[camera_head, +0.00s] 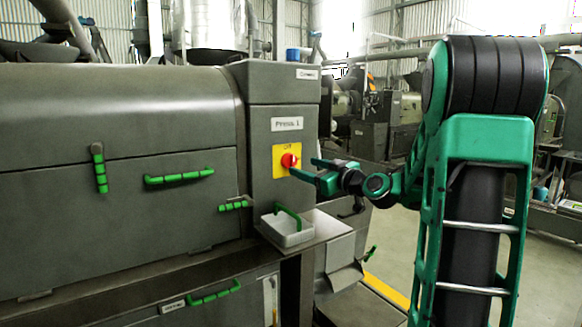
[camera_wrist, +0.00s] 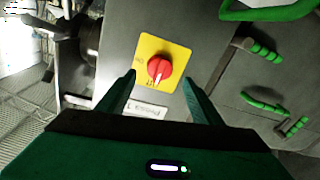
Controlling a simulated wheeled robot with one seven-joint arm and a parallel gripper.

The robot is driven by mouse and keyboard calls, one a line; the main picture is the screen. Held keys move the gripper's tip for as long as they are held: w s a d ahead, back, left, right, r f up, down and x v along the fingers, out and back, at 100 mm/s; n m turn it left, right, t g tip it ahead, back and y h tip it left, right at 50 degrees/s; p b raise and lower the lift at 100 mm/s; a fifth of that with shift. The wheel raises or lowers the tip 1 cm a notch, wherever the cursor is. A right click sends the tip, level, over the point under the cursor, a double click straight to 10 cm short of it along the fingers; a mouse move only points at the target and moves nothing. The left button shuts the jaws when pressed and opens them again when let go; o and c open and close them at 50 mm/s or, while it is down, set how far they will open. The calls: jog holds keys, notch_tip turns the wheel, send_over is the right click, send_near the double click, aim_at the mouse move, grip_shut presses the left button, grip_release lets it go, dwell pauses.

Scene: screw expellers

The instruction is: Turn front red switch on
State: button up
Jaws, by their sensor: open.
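The red switch (camera_head: 289,160) is a round red knob on a yellow plate (camera_head: 281,170) on the front of a grey control box (camera_head: 287,100). A label above it reads "Press 1". In the wrist view the red switch (camera_wrist: 159,69) sits ahead, between the two fingers, with a pale pointer mark toward the "Off" lettering. My gripper (camera_head: 310,170) is close to the right of the knob in the head view. It is open and empty, its fingers (camera_wrist: 158,82) spread on either side of the knob's line. I cannot tell whether a fingertip touches the plate.
Green handles (camera_head: 179,177) stick out from the grey press body (camera_head: 110,110) on the left. A blue knob (camera_head: 293,54) is on top of the box. Open floor (camera_head: 395,245) lies to the right.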

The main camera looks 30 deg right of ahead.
aim_at(295, 163)
jog(key=w, duration=0.6)
jog(key=shift+w+a, duration=0.3)
jog(key=shift+w, duration=0.05)
jog(key=shift+c, duration=0.4)
jog(key=c, duration=1)
